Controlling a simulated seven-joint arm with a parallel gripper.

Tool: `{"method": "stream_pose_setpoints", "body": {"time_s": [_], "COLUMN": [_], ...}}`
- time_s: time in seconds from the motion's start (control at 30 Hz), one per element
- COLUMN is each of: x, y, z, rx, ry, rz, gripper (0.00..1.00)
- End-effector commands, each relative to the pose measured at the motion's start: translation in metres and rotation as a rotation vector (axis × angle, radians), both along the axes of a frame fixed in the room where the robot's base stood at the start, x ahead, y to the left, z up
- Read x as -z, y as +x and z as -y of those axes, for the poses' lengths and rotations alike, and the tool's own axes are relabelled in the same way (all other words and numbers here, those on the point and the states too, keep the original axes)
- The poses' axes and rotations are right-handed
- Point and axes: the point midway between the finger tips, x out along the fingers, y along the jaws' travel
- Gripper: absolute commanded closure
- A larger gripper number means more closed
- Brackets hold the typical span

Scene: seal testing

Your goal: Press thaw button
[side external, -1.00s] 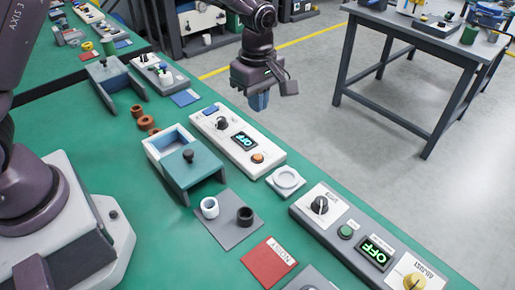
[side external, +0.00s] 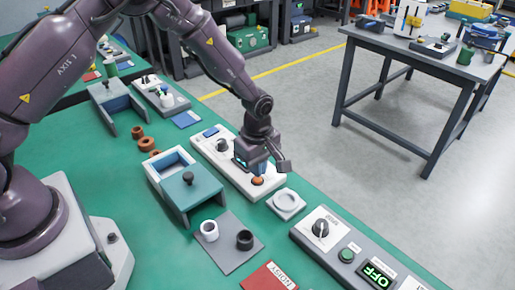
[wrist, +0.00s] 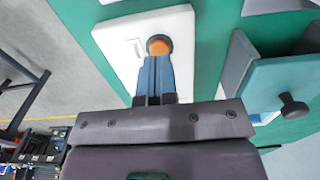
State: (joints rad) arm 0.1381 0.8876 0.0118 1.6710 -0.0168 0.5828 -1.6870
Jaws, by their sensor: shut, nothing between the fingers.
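A white control panel (side external: 207,138) lies on the green bench with a black knob (side external: 222,145), a display mostly hidden behind my gripper, and an orange button (side external: 257,181). I cannot read a label that names the thaw button. My gripper (side external: 259,169) is shut and empty, fingers pointing down over the orange button. In the wrist view the blue fingertips (wrist: 155,60) sit right at the edge of the orange button (wrist: 159,45) and overlap it. I cannot tell whether they touch it or whether it is pressed in.
A second panel has a black knob (side external: 320,229), a green button (side external: 346,256) and a lit OFF display (side external: 376,275). A teal-lidded box (side external: 191,190) stands left of the white panel. A white round-topped piece (side external: 286,202) lies just beyond the orange button's end.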

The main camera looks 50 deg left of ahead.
Motion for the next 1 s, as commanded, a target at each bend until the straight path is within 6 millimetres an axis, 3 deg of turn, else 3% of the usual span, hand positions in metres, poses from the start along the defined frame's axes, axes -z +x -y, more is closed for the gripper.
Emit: {"method": "stream_pose_setpoints", "body": {"time_s": [0.2, 0.57, 0.77, 1.0], "x": [0.017, 0.019, 0.037, 0.038], "y": [0.000, 0.000, 0.000, -0.003], "z": [0.000, 0.000, 0.000, 0.000], "rx": [-0.001, -0.001, 0.001, 0.000], "ry": [0.000, 0.000, 0.001, 0.001], "rz": [0.000, 0.000, -0.001, -0.006], "gripper": [1.00, 1.00, 1.00, 1.00]}}
